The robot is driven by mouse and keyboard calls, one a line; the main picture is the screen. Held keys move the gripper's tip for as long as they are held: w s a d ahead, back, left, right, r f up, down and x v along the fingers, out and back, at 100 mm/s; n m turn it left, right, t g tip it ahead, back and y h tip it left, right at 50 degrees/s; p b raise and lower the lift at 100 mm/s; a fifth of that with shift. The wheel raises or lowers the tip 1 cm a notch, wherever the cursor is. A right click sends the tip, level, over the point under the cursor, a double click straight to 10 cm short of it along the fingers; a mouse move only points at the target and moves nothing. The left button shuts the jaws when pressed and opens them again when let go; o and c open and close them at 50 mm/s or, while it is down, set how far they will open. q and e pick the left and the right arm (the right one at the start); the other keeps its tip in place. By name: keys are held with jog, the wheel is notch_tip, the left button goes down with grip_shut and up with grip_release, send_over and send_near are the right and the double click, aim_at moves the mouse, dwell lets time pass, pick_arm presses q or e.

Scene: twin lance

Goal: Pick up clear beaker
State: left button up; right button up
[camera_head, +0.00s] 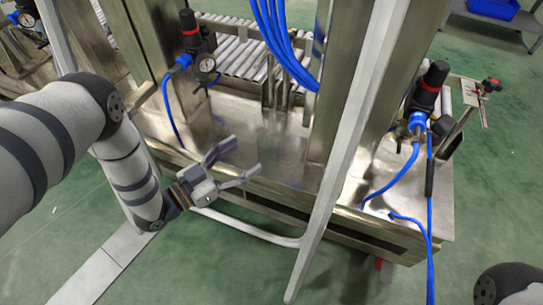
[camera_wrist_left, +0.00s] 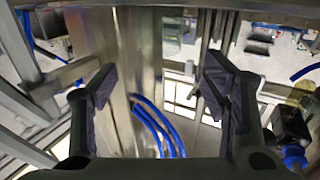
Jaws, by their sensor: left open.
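My left gripper (camera_head: 246,160) is open and empty, in front of a low metal platform (camera_head: 230,118). Its two dark finger pads stand wide apart in the left wrist view (camera_wrist_left: 160,88), with a metal post and blue hoses beyond them. I cannot make out a clear beaker with certainty. A faint, greenish see-through patch (camera_head: 271,138) shows on the platform past the fingertips in the head view, but its outline is too weak to tell what it is. My right gripper is not in view.
A slanted pale frame bar (camera_head: 345,150) and metal posts stand right of the gripper. Blue hoses (camera_head: 284,45) hang above the platform. Regulators with gauges (camera_head: 197,45) and a roller conveyor (camera_head: 240,55) are behind. Green floor (camera_head: 200,270) is open in front.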

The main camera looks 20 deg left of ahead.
aim_at(260, 148)
pick_arm(q)
jog(key=b+x, duration=0.1)
jog(key=x, duration=0.4)
jog(key=b+x, duration=0.1)
jog(key=x, duration=0.2)
jog(key=shift+w+d+f+b, duration=0.1)
jog(key=shift+d+f+b, duration=0.1)
jog(key=shift+f+b, duration=0.15)
jog(key=shift+w+r, duration=0.1)
jog(key=c, duration=1.2)
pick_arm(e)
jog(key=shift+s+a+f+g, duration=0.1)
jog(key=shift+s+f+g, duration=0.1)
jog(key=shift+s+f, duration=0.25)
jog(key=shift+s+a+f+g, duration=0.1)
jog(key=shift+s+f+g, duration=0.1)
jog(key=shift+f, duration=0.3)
